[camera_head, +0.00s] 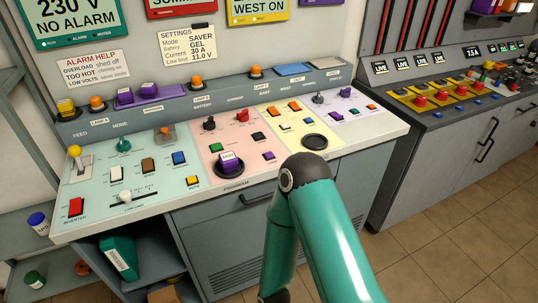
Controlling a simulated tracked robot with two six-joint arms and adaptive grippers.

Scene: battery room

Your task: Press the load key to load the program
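The load key cannot be told by its label, as the small key labels are unreadable here. A purple block with a pale label (228,160) sits in a round dark holder (229,175) above the word PROGRAM on the pink panel (208,146). A small purple key (269,155) lies to its right, below a black key (258,136). Neither gripper is in view. A teal arm of mine rises from the bottom, bends in front of the desk's front edge and runs down out of the picture.
The desk (398,133) also bears a teal panel with a yellow-knobbed lever (75,152), a yellow panel with an empty dark ring (314,142) and a lilac panel. Purple blocks (147,90) stand on the back ledge. A second console (461,92) stands at right. My arm covers part of the cabinet front.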

